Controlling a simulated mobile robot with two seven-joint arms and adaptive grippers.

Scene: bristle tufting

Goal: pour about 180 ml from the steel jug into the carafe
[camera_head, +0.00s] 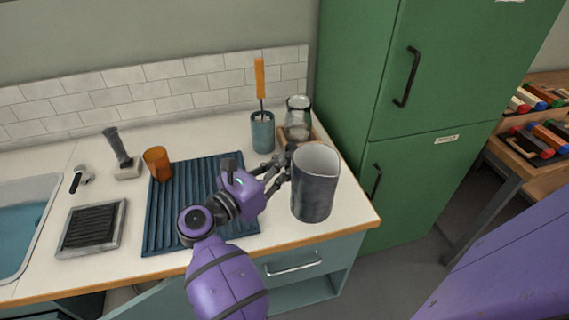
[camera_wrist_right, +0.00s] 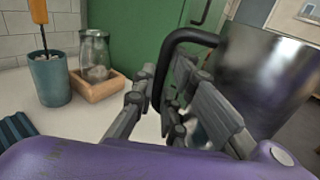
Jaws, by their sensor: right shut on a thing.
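The steel jug (camera_head: 314,188) is dark grey and roughly upright over the right end of the counter. Its black handle (camera_wrist_right: 180,37) faces my right gripper (camera_head: 278,172). My right gripper is shut on this handle in the right wrist view (camera_wrist_right: 172,88). I cannot tell whether the jug's base touches the counter, and the level inside it is hidden. The clear glass carafe (camera_head: 298,104) stands behind the jug in a shallow wooden tray (camera_wrist_right: 98,90), apart from the jug. I cannot make out how much it holds. My left gripper is not in view.
A teal cup (camera_head: 262,133) with an orange-handled tool stands left of the carafe. A blue ribbed mat (camera_head: 165,220) lies under my right arm, with an orange tumbler (camera_head: 157,163) at its back. A green cabinet (camera_head: 425,130) rises right of the counter.

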